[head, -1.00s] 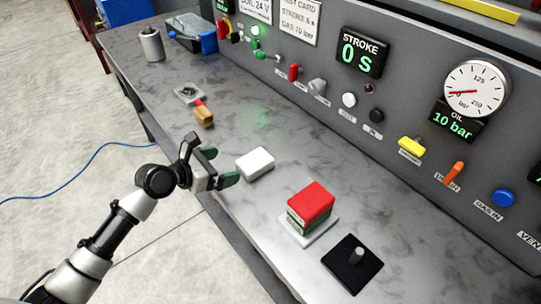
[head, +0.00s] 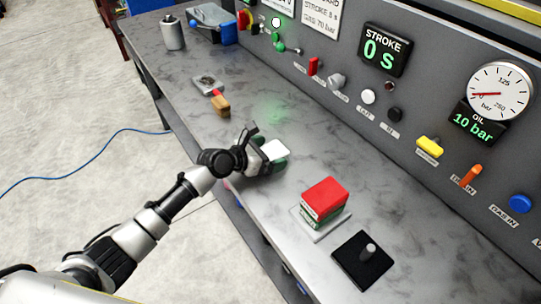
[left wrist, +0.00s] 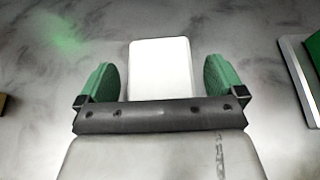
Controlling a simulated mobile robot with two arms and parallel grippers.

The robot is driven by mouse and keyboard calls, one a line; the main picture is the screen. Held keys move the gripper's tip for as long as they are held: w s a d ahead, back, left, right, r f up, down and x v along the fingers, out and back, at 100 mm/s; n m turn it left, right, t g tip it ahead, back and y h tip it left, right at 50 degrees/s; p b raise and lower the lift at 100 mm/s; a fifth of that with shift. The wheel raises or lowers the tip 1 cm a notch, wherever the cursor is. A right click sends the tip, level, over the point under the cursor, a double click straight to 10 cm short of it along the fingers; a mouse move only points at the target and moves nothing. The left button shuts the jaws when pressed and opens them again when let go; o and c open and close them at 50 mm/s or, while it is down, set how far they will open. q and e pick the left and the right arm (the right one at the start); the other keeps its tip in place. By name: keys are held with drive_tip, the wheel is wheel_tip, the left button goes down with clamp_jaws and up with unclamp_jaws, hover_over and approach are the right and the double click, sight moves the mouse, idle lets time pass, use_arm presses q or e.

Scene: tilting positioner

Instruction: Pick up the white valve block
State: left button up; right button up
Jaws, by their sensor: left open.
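The white valve block (head: 274,150) lies on the grey bench top (head: 330,160). My left gripper (head: 268,160) is at the block, partly covering it in the head view. In the left wrist view the block (left wrist: 161,68) sits between the two green finger pads of the open left gripper (left wrist: 162,80), with a gap on each side. The block's near end is hidden behind the gripper's dark crossbar. My right gripper is not in view.
A red-topped stack (head: 324,198) on a light plate and a black base with a peg (head: 364,260) stand to the right. A brown piece (head: 221,105) lies to the left. The control panel (head: 440,110) rises behind.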

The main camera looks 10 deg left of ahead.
use_arm(q)
drive_tip(key=shift+s+r, duration=0.1)
drive_tip(key=c, duration=1.3)
drive_tip(key=shift+r, duration=0.1)
drive_tip(key=shift+c, duration=1.1)
